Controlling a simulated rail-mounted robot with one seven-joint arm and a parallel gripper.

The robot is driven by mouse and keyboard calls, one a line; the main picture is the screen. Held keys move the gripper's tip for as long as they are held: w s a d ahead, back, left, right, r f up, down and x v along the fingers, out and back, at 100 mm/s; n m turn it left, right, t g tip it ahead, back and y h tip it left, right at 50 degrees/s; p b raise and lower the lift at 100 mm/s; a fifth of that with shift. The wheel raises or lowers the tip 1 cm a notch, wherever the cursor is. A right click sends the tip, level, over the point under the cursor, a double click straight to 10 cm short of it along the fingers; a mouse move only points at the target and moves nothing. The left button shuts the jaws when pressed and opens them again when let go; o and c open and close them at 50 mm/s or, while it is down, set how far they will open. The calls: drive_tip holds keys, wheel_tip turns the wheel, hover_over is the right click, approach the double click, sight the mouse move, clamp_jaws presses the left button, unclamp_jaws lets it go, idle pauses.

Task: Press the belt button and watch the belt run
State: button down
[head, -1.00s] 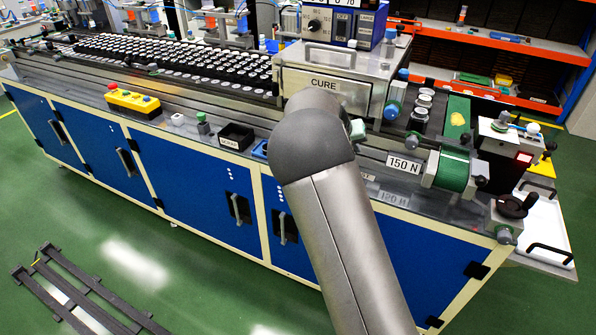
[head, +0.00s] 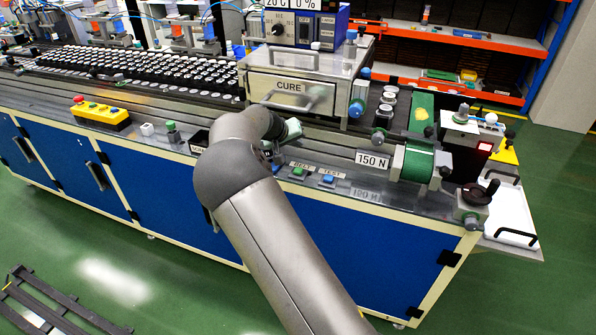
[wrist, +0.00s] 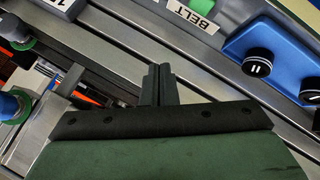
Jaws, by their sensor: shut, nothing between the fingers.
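The BELT label (head: 301,166) stands on the bench's front ledge, with a green belt button (head: 297,173) just below it. In the wrist view the BELT label (wrist: 194,16) is near the top, with a green part (wrist: 203,3) cut off by the top edge beside it. My gripper (wrist: 160,70) is shut and empty, its fingertips over bare metal rails below and left of the label, apart from the green part. In the head view my arm bends over the ledge left of the button, and the fingertips are hidden.
A blue button (head: 327,180) marked TEST sits right of the belt button. A blue block (wrist: 272,55) with black round knobs is at right in the wrist view. The CURE box (head: 290,88), a 150 N plate (head: 372,160) and a yellow button box (head: 100,113) also stand on the bench.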

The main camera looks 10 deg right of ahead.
sight(296, 172)
wheel_tip(296, 172, down, 8)
drive_tip(key=b, duration=0.4)
drive_tip(key=shift+r, duration=0.1)
idle(1.8)
drive_tip(key=shift+f+b, duration=0.4)
drive_tip(key=shift+b, duration=0.2)
